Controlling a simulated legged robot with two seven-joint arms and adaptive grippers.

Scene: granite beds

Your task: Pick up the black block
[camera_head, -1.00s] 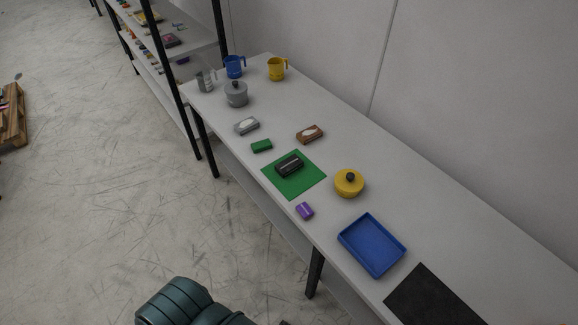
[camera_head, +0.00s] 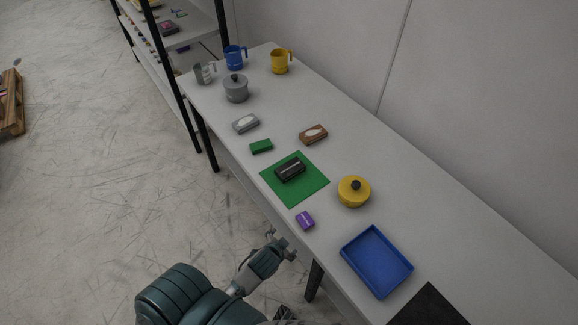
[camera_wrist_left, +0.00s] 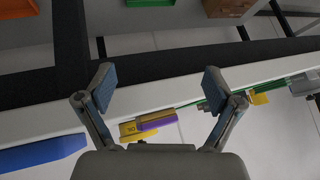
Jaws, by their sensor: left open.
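The black block (camera_head: 290,168) lies flat on a green mat (camera_head: 311,187) on the long light table in the head view. My left gripper (camera_head: 283,241) is beside the table's front edge, near the purple block and well short of the black block. In the left wrist view my left gripper (camera_wrist_left: 158,86) is open, with nothing between its fingers. The table edge runs across behind the fingers there. I cannot clearly make out the black block in that view. My right gripper is not in view.
A purple block (camera_head: 305,221), yellow pot (camera_head: 354,191), blue tray (camera_head: 346,258) and green block (camera_head: 261,146) surround the mat. Grey (camera_head: 246,123) and brown (camera_head: 313,134) blocks, a grey pot (camera_head: 236,88) and mugs stand farther back. The wall borders the table's far side.

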